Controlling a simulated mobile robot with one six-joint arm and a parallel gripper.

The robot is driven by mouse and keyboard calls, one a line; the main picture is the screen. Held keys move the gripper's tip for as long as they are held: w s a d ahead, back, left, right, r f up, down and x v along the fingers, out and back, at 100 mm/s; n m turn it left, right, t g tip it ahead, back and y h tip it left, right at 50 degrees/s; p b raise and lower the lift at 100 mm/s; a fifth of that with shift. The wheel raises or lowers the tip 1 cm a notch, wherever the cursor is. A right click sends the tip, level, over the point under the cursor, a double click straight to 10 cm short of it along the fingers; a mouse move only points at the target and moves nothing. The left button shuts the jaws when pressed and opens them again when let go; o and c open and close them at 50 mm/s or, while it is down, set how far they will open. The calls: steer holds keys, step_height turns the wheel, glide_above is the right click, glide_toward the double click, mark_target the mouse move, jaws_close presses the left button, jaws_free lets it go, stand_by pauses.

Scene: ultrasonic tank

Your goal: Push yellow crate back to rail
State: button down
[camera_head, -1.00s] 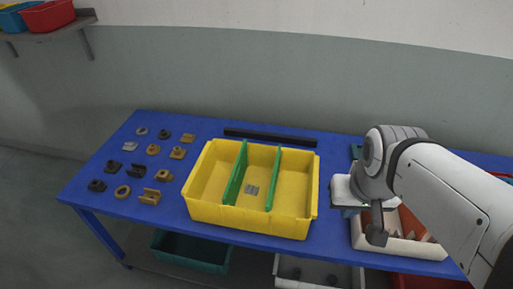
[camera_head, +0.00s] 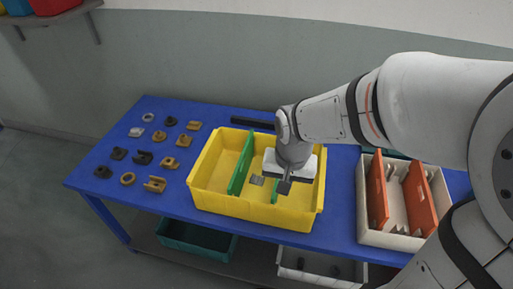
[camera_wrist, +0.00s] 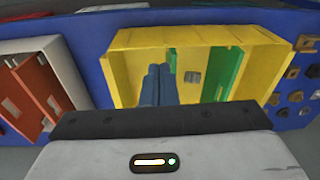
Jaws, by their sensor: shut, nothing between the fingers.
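The yellow crate (camera_head: 255,211) stands on the blue table with two green dividers inside; it also shows in the wrist view (camera_wrist: 205,38). The black rail (camera_head: 252,123) lies behind the crate, its right part hidden by my arm. A narrow strip of table seems to show between them at the left. My gripper (camera_head: 284,187) is shut and empty, pointing down over the right part of the crate. I cannot tell whether the fingertips touch the crate.
A small grey part (camera_head: 257,180) lies in the crate's middle compartment. Several brown, black and grey parts lie left of the crate. A white bin (camera_head: 383,240) with orange dividers stands to its right. Bins sit below the table; a wall rises behind.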

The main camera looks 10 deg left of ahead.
steer(key=a+f+g, duration=0.1)
steer(key=a+f, duration=0.7)
steer(key=a, duration=0.2)
steer(key=w+f+p, duration=0.1)
steer(key=w+f, duration=0.2)
steer(key=f, duration=0.7)
steer(key=shift+m+p, duration=0.3)
steer(key=shift+m, duration=0.1)
steer(key=shift+d, duration=0.1)
steer(key=w+b, duration=0.1)
steer(key=w, duration=0.5)
steer(key=w+d+b, duration=0.1)
steer(key=w, duration=0.4)
steer(key=w+d+b, duration=0.1)
steer(key=w, duration=0.5)
steer(key=shift+w+d+f+b, duration=0.1)
steer(key=shift+w+d+b, duration=0.1)
steer(key=shift+w+b, duration=0.15)
steer(key=shift+r, duration=0.2)
